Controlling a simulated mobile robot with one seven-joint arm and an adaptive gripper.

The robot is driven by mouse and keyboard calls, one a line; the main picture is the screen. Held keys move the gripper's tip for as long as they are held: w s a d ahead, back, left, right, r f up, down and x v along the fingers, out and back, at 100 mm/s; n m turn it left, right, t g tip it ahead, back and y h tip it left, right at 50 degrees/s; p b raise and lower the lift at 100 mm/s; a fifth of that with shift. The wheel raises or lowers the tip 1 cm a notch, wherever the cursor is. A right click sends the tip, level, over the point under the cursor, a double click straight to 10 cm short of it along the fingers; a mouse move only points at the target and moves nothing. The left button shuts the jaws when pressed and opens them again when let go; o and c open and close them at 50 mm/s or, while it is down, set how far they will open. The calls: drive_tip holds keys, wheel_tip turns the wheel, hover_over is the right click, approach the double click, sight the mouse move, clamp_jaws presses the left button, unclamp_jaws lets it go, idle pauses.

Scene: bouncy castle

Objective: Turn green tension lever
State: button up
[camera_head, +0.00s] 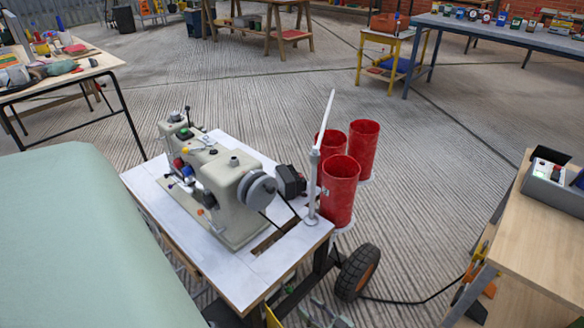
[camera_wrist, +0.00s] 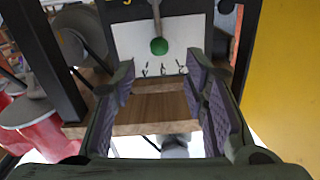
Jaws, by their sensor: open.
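The green tension lever shows in the wrist view as a round green knob (camera_wrist: 159,46) at the end of a grey rod. The rod comes down over a white plate (camera_wrist: 127,44) with small dark marks below the knob. My gripper (camera_wrist: 160,78) is open, with its two padded fingers spread to the left and right. The knob appears beyond the fingertips, between them in the picture, and nothing is held. My gripper is not visible in the head view. I cannot make out this lever for certain in the head view.
In the head view, a beige sewing machine (camera_head: 222,185) stands on a white-topped wheeled table (camera_head: 150,180). Red cylinders (camera_head: 341,190) stand beside it. In the wrist view, a dark upright bar (camera_wrist: 48,60) is at left and a yellow surface (camera_wrist: 285,75) at right.

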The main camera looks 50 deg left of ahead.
sight(291, 291)
drive_tip(key=a, duration=0.3)
drive_tip(key=a+b, duration=0.1)
drive_tip(key=a, duration=0.2)
drive_tip(key=s+a+b, duration=0.1)
drive_tip(key=a, duration=0.2)
drive_tip(key=shift+c, duration=0.2)
clamp_jaws()
idle(0.5)
